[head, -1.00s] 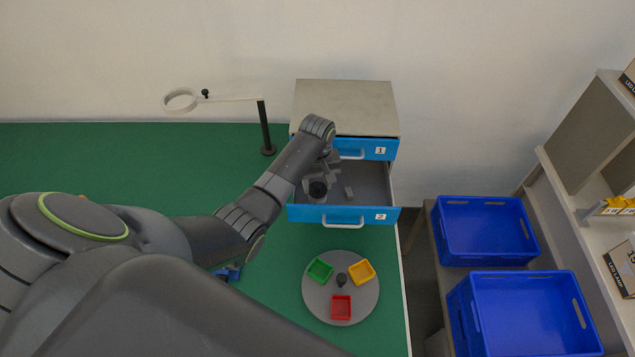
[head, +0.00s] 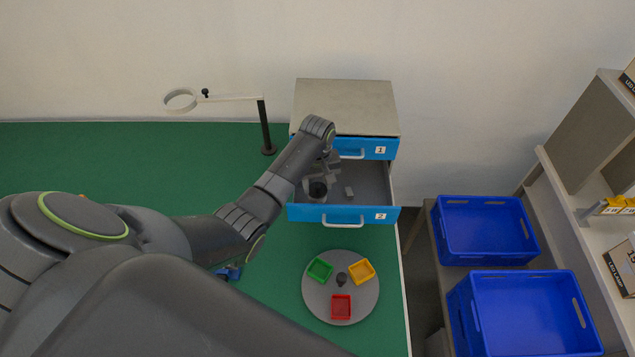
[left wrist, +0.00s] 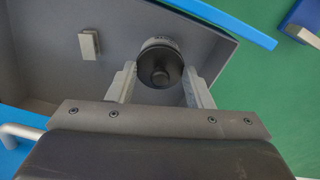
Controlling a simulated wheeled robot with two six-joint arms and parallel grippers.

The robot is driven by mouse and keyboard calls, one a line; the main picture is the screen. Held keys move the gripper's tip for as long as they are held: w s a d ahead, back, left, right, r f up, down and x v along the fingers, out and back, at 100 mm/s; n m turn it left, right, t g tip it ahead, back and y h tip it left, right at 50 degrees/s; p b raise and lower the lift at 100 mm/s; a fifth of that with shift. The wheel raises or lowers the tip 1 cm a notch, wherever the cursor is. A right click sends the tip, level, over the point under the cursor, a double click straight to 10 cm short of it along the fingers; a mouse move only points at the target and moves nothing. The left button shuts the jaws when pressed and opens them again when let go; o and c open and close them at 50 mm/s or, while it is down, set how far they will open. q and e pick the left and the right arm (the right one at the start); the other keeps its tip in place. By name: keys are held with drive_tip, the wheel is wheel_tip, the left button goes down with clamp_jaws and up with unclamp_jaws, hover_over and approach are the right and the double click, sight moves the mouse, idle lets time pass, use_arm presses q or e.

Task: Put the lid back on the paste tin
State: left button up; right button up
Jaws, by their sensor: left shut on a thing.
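The black lid (left wrist: 160,72) with a round knob is between the fingers of my left gripper (left wrist: 158,75) in the left wrist view, and the gripper is shut on it. The pale grey paste tin (left wrist: 158,42) shows just behind the lid, mostly covered by it. I cannot tell whether the lid is fully seated. In the head view the dark lid (head: 318,188) is over the tin in the open lower drawer, at its left front, with my left gripper just above. My right gripper is not in view.
The lower drawer (head: 344,214) of the cabinet is pulled out; a small grey block (head: 349,191) lies in it. A round tray (head: 314,299) with green, yellow and red boxes stands in front. A magnifier lamp (head: 265,130) stands left; blue crates (head: 485,230) stand right.

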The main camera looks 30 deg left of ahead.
use_arm(q)
drive_tip(key=o, duration=1.5)
drive_tip(key=shift+r, duration=0.1)
drive_tip(key=shift+r, duration=3.4)
clamp_jaws()
drive_tip(key=shift+f, duration=0.15)
